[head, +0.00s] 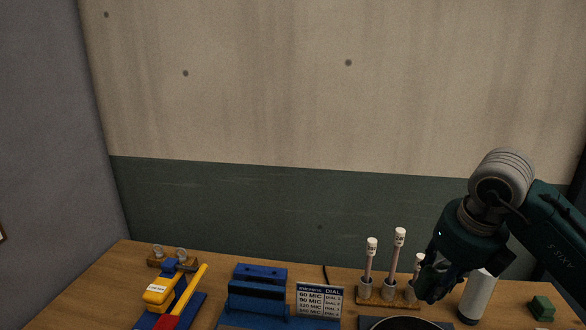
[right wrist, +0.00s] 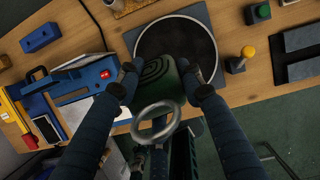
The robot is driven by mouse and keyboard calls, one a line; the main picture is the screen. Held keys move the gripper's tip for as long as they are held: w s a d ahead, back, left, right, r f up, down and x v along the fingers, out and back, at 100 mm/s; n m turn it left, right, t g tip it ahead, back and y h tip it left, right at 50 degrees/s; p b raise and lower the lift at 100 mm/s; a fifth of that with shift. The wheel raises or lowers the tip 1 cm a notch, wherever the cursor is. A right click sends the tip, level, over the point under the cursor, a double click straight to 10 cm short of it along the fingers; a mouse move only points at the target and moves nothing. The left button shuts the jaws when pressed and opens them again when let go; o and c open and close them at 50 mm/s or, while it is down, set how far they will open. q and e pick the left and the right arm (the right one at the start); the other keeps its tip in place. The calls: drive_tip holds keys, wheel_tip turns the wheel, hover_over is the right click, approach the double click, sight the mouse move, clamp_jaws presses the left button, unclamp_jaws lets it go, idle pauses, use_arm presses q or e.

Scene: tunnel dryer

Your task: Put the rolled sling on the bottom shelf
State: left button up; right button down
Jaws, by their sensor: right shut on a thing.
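In the right wrist view, the rolled sling (right wrist: 161,78) is a dark green coil with a spiral end. A metal ring (right wrist: 155,122) shows at its near side. My right gripper (right wrist: 160,74) is shut on the sling, one finger on each side. In the head view, my right gripper (head: 436,278) is at the lower right, pointing down over the bench. I cannot make out the sling clearly there. The bottom shelf is not visible in either view. My left gripper is not in view.
The wooden bench (head: 105,285) carries a round black disc (right wrist: 178,35), a rack of white-capped tubes (head: 389,302), a white cylinder (head: 478,298), a dial sign (head: 320,301), blue blocks (head: 258,292), a yellow and blue device (head: 160,291) and a green block (head: 542,307). A wall stands behind.

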drive_tip(key=s+a+f+m+g, duration=0.1)
drive_tip(key=s+a+m+g, duration=0.1)
drive_tip(key=m, duration=0.9)
drive_tip(key=s+a+f+m+g+b, duration=0.1)
drive_tip(key=s+a+m, duration=0.4)
drive_tip(key=m, duration=0.7)
drive_tip(key=s+a+f+m+g, duration=0.3)
drive_tip(key=s+a+m, duration=0.1)
drive_tip(key=m, duration=0.8)
drive_tip(key=shift+a+g, duration=0.4)
drive_tip(key=shift+a, duration=0.4)
